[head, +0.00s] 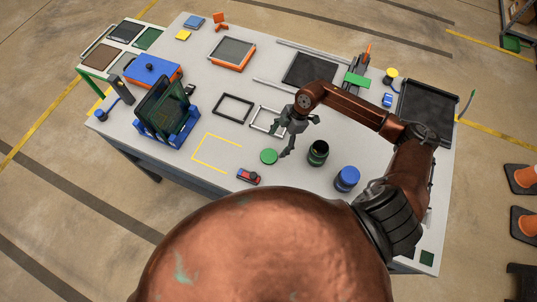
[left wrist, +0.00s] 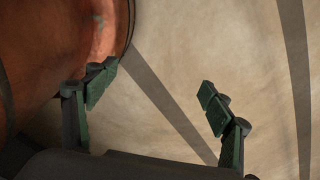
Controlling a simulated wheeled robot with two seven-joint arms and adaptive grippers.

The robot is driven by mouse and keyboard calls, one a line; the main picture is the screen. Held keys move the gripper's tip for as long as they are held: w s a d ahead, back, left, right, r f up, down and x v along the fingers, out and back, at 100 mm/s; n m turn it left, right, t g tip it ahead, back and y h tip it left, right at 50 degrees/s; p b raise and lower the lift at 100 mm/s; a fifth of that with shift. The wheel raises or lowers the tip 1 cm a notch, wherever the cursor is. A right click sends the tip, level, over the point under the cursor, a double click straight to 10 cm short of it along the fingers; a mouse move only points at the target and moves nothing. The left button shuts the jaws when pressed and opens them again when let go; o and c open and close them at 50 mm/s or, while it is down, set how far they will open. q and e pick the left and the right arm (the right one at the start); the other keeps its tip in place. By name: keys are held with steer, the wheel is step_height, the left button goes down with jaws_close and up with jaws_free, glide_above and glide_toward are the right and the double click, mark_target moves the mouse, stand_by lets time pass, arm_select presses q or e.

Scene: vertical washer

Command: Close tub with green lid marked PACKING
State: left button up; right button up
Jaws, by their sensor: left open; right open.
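A round green lid (head: 269,157) lies flat on the workbench near its front edge. An open dark tub (head: 318,153) with a green body stands upright to the right of the lid; no marking is readable.
A blue-lidded tub (head: 347,179) stands right of the open tub. A red and dark device (head: 248,176) lies at the front edge. A blue rack (head: 166,125) with green boards stands left. Two empty frames (head: 234,107) lie behind the lid. The yellow-outlined area (head: 205,150) is clear.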

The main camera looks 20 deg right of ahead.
mark_target(269, 156)
steer(key=shift+x, duration=1)
steer(key=x, duration=0.3)
steer(key=p+x, duration=0.1)
steer(key=x, duration=0.1)
steer(key=shift+s+a, duration=0.3)
steer(key=shift+a, duration=0.05)
arm_select(q)
steer(key=shift+w+r, duration=0.3)
steer(key=shift+w, duration=0.25)
steer(key=shift+w+r, duration=0.25)
steer(key=shift+w, duration=0.25)
steer(key=shift+w, duration=0.15)
arm_select(e)
steer(key=shift+c, duration=0.7)
arm_select(q)
steer(key=shift+w, duration=0.1)
arm_select(e)
steer(key=c, duration=0.6)
